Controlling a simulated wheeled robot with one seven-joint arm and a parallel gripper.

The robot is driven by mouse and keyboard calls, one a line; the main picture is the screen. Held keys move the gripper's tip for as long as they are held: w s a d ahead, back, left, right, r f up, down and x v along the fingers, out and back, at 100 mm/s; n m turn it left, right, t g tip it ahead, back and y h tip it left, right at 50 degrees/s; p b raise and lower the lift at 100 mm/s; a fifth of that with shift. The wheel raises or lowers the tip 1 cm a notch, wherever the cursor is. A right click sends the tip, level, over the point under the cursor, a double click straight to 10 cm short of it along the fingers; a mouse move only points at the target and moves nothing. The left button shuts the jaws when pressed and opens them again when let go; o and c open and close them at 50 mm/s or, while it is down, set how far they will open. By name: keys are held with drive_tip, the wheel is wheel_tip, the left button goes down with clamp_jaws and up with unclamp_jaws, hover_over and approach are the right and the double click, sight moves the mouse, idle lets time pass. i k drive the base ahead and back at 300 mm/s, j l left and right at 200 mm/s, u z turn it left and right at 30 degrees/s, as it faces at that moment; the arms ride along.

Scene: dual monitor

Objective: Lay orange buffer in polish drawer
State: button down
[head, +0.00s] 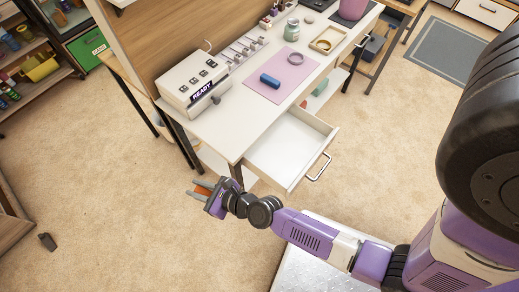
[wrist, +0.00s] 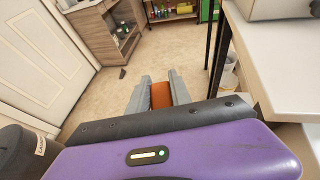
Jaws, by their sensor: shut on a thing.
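My gripper (head: 201,190) is shut on the orange buffer (head: 203,187), out over the floor to the left of the open drawer. The wrist view shows the orange buffer (wrist: 161,95) between the two grey fingers. The open drawer (head: 287,148) is white with a metal handle, pulled out from under the white workbench (head: 245,133). Its visible inside looks empty. The gripper is apart from the drawer. I see no label that names it as the polish drawer.
On the bench are a pink mat (head: 264,86) with a blue block (head: 270,80) and a ring (head: 296,58), and a white machine reading READY (head: 195,82). A dark bench leg stands close behind my gripper. Open floor (head: 100,190) lies to the left.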

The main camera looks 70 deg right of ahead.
sight(279, 163)
drive_tip(key=l+u, duration=0.25)
drive_tip(key=l, duration=0.15)
drive_tip(key=k+l+u, duration=0.1)
drive_tip(key=l+u, duration=0.15)
drive_tip(key=l, duration=0.15)
drive_tip(key=k+l+u, duration=0.2)
drive_tip(key=l, duration=0.15)
drive_tip(key=l+u, duration=0.25)
drive_tip(key=l, duration=0.15)
drive_tip(key=k+l+u, duration=0.25)
drive_tip(key=k+l, duration=0.25)
drive_tip(key=l, duration=0.2)
drive_tip(key=k+l, duration=0.25)
drive_tip(key=l, duration=0.25)
drive_tip(key=k+l+u, duration=0.1)
drive_tip(key=k+l, duration=0.15)
drive_tip(key=l, duration=0.2)
drive_tip(key=k+l, duration=0.3)
drive_tip(key=l, duration=0.15)
drive_tip(key=i+l, duration=0.25)
drive_tip(key=i+u, duration=0.05)
drive_tip(key=i, duration=0.05)
